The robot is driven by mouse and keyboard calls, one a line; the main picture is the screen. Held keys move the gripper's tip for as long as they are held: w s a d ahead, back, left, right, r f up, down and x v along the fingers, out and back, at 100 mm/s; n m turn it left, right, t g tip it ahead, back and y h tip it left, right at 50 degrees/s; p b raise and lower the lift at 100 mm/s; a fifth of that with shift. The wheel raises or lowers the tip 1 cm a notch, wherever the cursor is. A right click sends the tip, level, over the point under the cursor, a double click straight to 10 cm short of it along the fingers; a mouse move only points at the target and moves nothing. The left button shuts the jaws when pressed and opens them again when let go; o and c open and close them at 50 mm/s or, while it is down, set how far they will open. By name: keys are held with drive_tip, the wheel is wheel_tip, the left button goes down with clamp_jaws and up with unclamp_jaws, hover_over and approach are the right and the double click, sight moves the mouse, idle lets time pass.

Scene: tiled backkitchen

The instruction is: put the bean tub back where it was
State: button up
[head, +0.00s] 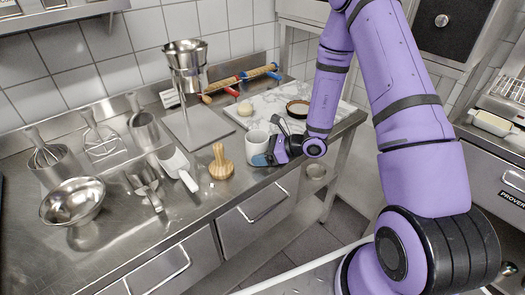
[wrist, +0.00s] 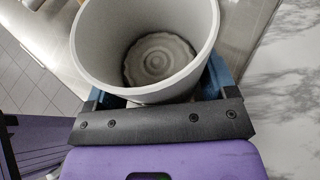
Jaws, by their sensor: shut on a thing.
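The bean tub (head: 257,141) is a pale grey, round, open-topped tub near the counter's front edge in the head view. In the wrist view the tub (wrist: 91,42) fills the upper middle; its inside looks empty, with a ringed bottom. My gripper (head: 270,157) is shut on the tub, with a blue finger on each side of it in the wrist view (wrist: 150,85). The tub looks upright. I cannot tell whether its base touches the steel counter (head: 205,215).
Left of the tub stand a wooden tool (head: 220,163), a white scoop (head: 179,171), a metal stand (head: 187,65) and a steel bowl (head: 72,203).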

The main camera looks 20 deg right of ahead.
drive_tip(key=o, duration=1.1)
drive_tip(key=shift+f, duration=0.1)
